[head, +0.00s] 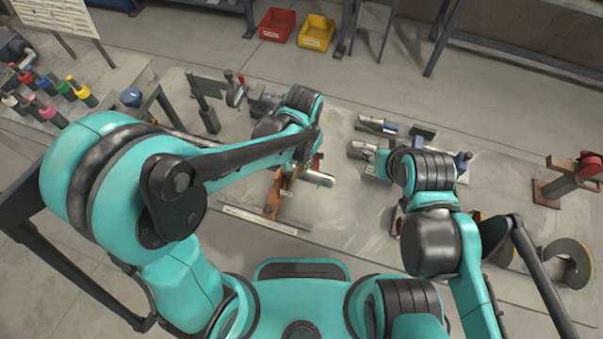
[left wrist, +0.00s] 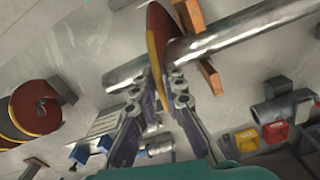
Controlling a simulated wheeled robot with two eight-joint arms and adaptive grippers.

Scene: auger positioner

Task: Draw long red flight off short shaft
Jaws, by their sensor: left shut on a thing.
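The red flight (left wrist: 158,38), a curved plate with a yellow edge, sits around a bare metal shaft (left wrist: 230,37) in the left wrist view. The shaft sticks out on both sides of it. My left gripper (left wrist: 160,88) is shut on the flight's lower part, one finger on each side. In the head view my left gripper (head: 305,158) is over the brown stand, largely covered by its own arm. There the shaft end (head: 319,178) pokes out to the right and only a sliver of red shows. My right arm's end is near the table's middle; its fingers are not clear.
Brown supports (head: 272,204) stand under the shaft. Grey fixtures (head: 377,124) lie beyond my right arm. A red part on a stand (head: 588,167) and dark spiral flights (head: 570,262) are at the right. Coloured-handled tools (head: 48,90) stand left. Red (head: 277,24) and yellow (head: 316,32) bins are on the floor.

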